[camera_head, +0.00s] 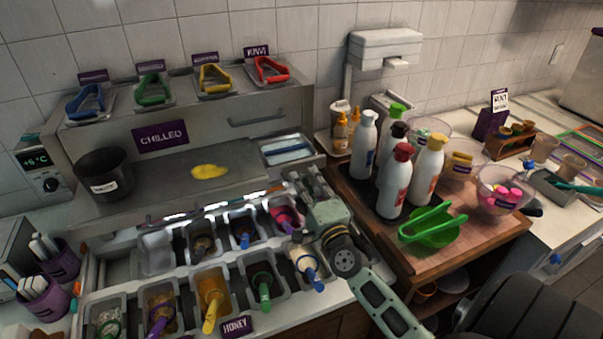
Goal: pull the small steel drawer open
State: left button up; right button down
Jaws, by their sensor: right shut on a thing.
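The small steel drawer (293,160) is at the right end of the steel chilled unit. It stands out from the unit and I can see into it from above, where a pale blue and white item lies. My right gripper (308,180) is in front of the drawer, its fingers pointing toward the drawer's front edge. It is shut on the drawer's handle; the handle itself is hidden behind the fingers. My left gripper is not in view.
Topping tubs with coloured utensils (211,300) fill the counter below and left of my right gripper. A black pot (103,172) and yellow spill (209,171) are on the steel shelf.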

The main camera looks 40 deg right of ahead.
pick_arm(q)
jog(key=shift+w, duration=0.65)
pick_arm(e)
jog(key=shift+s+a+f, duration=0.15)
jog(key=shift+s+f, duration=0.05)
jog(key=shift+s, duration=0.25)
jog(key=c, duration=1.9)
grip_release()
jog(key=shift+w, duration=0.1)
jog(key=shift+c, duration=0.2)
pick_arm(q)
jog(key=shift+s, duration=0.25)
pick_arm(e)
jog(key=shift+w, duration=0.1)
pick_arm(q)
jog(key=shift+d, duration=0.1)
pick_arm(e)
jog(key=v, duration=1.2)
